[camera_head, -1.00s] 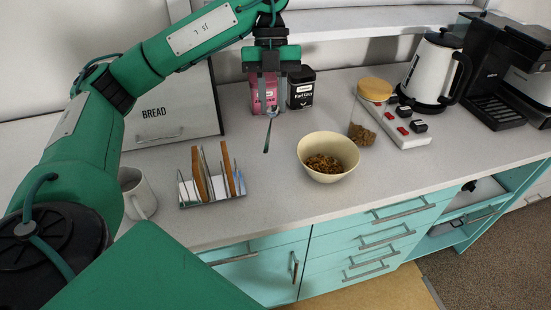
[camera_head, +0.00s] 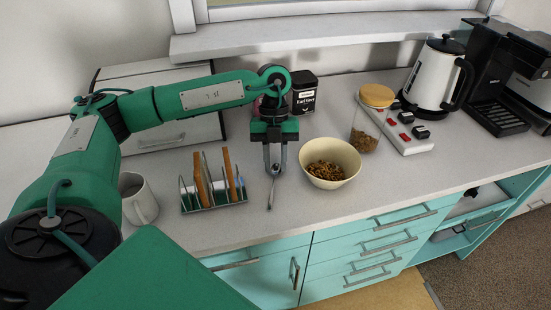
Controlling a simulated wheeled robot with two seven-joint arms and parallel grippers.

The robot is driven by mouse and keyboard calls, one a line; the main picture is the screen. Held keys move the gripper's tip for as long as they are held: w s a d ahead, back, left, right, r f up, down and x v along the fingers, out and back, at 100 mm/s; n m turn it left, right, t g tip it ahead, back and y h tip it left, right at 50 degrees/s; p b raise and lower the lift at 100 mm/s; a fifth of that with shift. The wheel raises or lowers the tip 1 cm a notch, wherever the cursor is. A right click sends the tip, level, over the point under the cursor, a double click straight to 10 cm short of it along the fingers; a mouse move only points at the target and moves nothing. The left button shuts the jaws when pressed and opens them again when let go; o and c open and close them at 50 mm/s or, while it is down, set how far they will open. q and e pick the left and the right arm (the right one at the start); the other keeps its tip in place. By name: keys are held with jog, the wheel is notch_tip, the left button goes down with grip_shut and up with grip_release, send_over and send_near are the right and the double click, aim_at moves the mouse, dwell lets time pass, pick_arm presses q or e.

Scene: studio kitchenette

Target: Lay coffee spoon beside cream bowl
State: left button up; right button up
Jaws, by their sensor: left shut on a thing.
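The coffee spoon (camera_head: 271,192) hangs down, handle lowest, from my left gripper (camera_head: 275,170), which is shut on its upper part. The gripper is just left of the cream bowl (camera_head: 331,177), over the counter between the bowl and the toast rack. I cannot tell whether the spoon's lower tip touches the counter. The cream bowl stands upright on the counter and holds brown food. My right gripper is out of view.
A toast rack (camera_head: 214,206) stands left of the spoon, and a white mug (camera_head: 138,198) stands further left. A lidded jar (camera_head: 366,118), a power strip (camera_head: 408,136) and a kettle (camera_head: 436,76) are to the right. A black tin (camera_head: 304,95) stands behind. The counter's front edge is close.

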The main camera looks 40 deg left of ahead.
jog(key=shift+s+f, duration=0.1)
pick_arm(q)
jog(key=o, duration=0.6)
jog(key=shift+c, duration=0.2)
jog(key=o, duration=0.4)
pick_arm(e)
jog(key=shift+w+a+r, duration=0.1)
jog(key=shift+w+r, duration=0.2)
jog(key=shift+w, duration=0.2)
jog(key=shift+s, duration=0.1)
pick_arm(q)
jog(key=shift+w+r, duration=0.1)
jog(key=shift+r, duration=0.15)
jog(key=v, duration=1.1)
jog(key=shift+r+b, duration=0.3)
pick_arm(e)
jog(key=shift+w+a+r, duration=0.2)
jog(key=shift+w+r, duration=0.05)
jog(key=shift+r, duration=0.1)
